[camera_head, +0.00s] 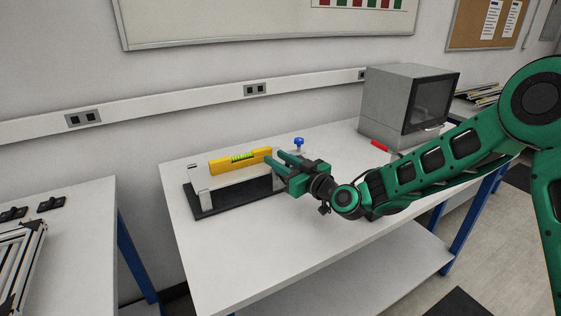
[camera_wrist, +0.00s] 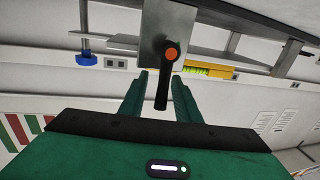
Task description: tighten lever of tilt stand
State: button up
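The tilt stand has a black base (camera_head: 205,212) and a light plate, and stands on the white table. A yellow spirit level (camera_head: 222,164) lies along its top; it also shows in the wrist view (camera_wrist: 214,71). The black lever (camera_wrist: 163,88) with an orange round cap (camera_wrist: 172,54) shows in front of a grey metal plate (camera_wrist: 153,22) in the wrist view. My gripper (camera_head: 276,157) is at the stand's right end. In the wrist view my gripper (camera_wrist: 161,88) is open, its fingers apart on either side of the lever, with gaps visible. The gripper hides the lever in the head view.
A blue knob (camera_head: 299,142) stands behind my gripper. A grey box-shaped machine (camera_head: 385,105) with a dark door stands at the back right, with a red object (camera_head: 380,145) near it. The table front (camera_head: 260,255) is clear. Another table (camera_head: 85,215) stands left.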

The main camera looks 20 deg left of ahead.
grip_shut()
jog(key=m, duration=0.1)
jog(key=w+d+m, duration=0.1)
jog(key=m, duration=0.2)
jog(key=shift+w+d+f+m+t, duration=0.1)
jog(key=shift+w+d+m+t, duration=0.2)
jog(key=shift+w+m, duration=0.1)
grip_release()
